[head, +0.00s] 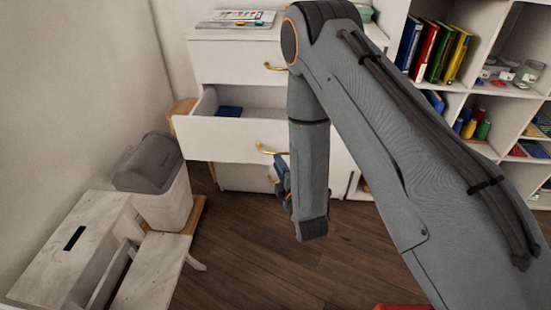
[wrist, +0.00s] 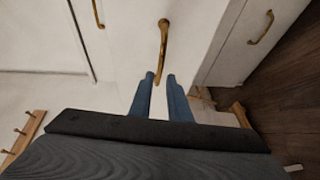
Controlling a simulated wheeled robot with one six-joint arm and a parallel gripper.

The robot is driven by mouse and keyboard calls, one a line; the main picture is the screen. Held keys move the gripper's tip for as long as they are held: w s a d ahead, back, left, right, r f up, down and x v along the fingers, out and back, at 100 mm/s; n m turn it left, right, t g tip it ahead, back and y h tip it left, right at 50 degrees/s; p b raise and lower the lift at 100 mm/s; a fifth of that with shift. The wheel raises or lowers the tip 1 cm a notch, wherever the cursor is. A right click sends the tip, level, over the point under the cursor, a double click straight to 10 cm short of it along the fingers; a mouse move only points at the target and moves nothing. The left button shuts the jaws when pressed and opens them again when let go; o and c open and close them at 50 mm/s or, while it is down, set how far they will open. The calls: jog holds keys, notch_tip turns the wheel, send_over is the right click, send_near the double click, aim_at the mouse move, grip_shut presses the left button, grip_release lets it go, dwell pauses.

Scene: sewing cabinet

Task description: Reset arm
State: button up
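My gripper (head: 281,163) is beside the brass handle (head: 266,150) of the pulled-out middle drawer (head: 225,139) of the white cabinet. In the wrist view the two blue fingers (wrist: 161,75) stand apart, with a gap between them. The lower end of a brass handle (wrist: 163,40) shows between the fingertips, with white space at its sides. I cannot tell if a finger touches it. My arm hides part of the cabinet in the head view.
A dark blue item (head: 229,112) lies in the open drawer. A grey-lidded bin (head: 163,195) and a white bench-like piece (head: 75,250) stand at left. A bookshelf (head: 490,150) stands at right. The wooden floor (head: 240,265) in front is mostly clear.

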jog(key=shift+s+d, duration=0.2)
jog(key=shift+s, duration=0.3)
jog(key=s+d+r+m+g+h+p, duration=0.35)
jog(key=d+r+m+g+p, duration=0.3)
jog(key=d+r+m, duration=0.5)
jog(key=s+d+r+m+g+p, duration=0.1)
jog(key=s+d+r+m+g, duration=0.2)
jog(key=s+r, duration=0.2)
jog(key=s+d+r+m+g+h+p, duration=0.1)
jog(key=s+d+r+m+g, duration=0.2)
jog(key=s, duration=0.8)
jog(key=s+d+r+m+g+h+p, duration=0.1)
jog(key=s+d+r+m+g, duration=0.2)
jog(key=s+r, duration=0.3)
jog(key=shift+s+d+r+m+p, duration=0.3)
jog(key=shift+s+d+m, duration=0.25)
jog(key=shift+s+d, duration=0.3)
